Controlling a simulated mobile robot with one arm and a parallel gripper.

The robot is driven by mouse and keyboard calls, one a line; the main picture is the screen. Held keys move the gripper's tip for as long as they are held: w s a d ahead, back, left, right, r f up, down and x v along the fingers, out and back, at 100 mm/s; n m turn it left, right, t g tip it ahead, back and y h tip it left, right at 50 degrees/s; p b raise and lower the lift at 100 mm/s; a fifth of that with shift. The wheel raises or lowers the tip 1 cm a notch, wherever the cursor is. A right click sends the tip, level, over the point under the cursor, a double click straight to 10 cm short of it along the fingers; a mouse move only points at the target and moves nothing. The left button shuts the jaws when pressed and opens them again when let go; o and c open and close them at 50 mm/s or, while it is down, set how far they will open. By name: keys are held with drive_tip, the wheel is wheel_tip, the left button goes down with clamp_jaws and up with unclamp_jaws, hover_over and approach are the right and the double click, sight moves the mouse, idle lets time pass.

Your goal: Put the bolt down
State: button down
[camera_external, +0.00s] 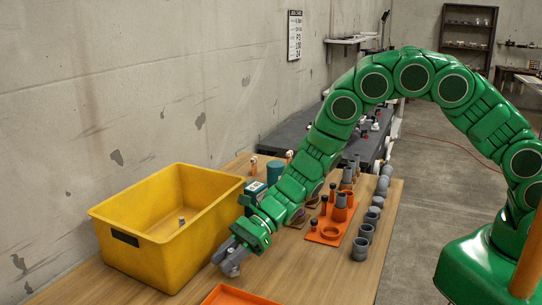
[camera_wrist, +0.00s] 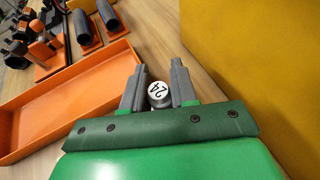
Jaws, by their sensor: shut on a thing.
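My gripper (camera_external: 232,257) is low over the wooden table, just right of the yellow bin. In the wrist view my gripper (camera_wrist: 158,90) has its two grey fingers on either side of the bolt (camera_wrist: 158,93), which shows a round white top marked 24. The fingers are shut on it. The bolt's lower part is hidden, and I cannot tell whether it touches the table. In the external view the bolt is too small to tell apart from the fingers.
The yellow bin (camera_external: 160,252) stands at the left with a small grey piece (camera_external: 182,221) inside. An orange tray (camera_external: 236,296) lies at the front; it also shows in the wrist view (camera_wrist: 60,117). An orange board (camera_external: 325,238) and several grey pipe fittings (camera_external: 361,247) stand farther right.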

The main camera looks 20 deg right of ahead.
drive_tip(key=shift+f, duration=0.9)
drive_tip(key=c, duration=0.9)
unclamp_jaws()
drive_tip(key=shift+f, duration=0.1)
drive_tip(key=shift+d+r, duration=0.15)
drive_tip(key=shift+r, duration=0.05)
drive_tip(key=v, duration=1)
drive_tip(key=shift+w+d+r, duration=0.15)
drive_tip(key=shift+w+d, duration=0.1)
drive_tip(key=shift+w, duration=0.05)
drive_tip(key=shift+w+d+r, duration=0.1)
drive_tip(key=shift+d, duration=0.35)
